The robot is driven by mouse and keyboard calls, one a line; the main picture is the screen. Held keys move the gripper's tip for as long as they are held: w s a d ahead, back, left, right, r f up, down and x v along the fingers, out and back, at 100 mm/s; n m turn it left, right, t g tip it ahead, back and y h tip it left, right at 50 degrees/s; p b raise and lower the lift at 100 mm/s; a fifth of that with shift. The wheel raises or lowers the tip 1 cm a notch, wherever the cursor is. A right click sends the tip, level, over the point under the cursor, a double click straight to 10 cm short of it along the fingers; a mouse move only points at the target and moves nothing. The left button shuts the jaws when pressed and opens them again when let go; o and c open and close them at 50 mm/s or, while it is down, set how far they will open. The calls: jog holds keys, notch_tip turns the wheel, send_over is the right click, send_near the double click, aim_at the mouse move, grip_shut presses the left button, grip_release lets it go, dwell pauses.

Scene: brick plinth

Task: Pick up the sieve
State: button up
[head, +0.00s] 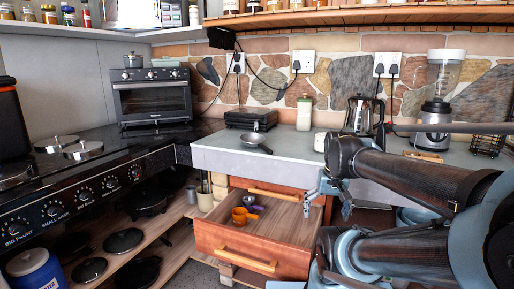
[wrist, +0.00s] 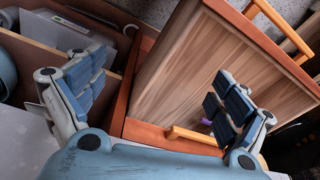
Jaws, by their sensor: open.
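A small silvery round item (head: 249,200) lies in the open drawer and could also be a sieve. My gripper (head: 328,196) is open and empty, to the right of the drawer and below the counter edge. The sieve is not clearly visible in that view.
The open drawer (head: 270,262) holds an orange cup (head: 239,215) and something purple (head: 257,208). The counter (head: 215,153) carries a black appliance (head: 251,117), a moka pot (head: 362,113) and a blender (head: 437,105). The stove (head: 75,185) stands left.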

jog(key=w+a+r+m+g+y, duration=0.1)
jog(key=w+a+r+m, duration=0.15)
jog(key=w+r, duration=0.6)
jog(key=w+a+r+m+g+y, duration=0.15)
jog(key=w+a+r, duration=0.25)
jog(key=w+r, duration=0.4)
jog(key=m+y, duration=0.2)
jog(key=m, duration=0.3)
send_near(264, 146)
jog(key=f, duration=0.1)
jog(key=a+f, duration=0.1)
jog(key=w+f+g, duration=0.1)
jog(key=shift+a+f, duration=0.1)
jog(key=shift+a, duration=0.2)
jog(key=shift+s+x, duration=0.1)
jog(key=shift+x, duration=1.35)
jog(key=shift+s+x, duration=0.15)
jog(key=shift+x, duration=1.35)
jog(key=shift+d, duration=0.15)
jog(key=c, duration=1)
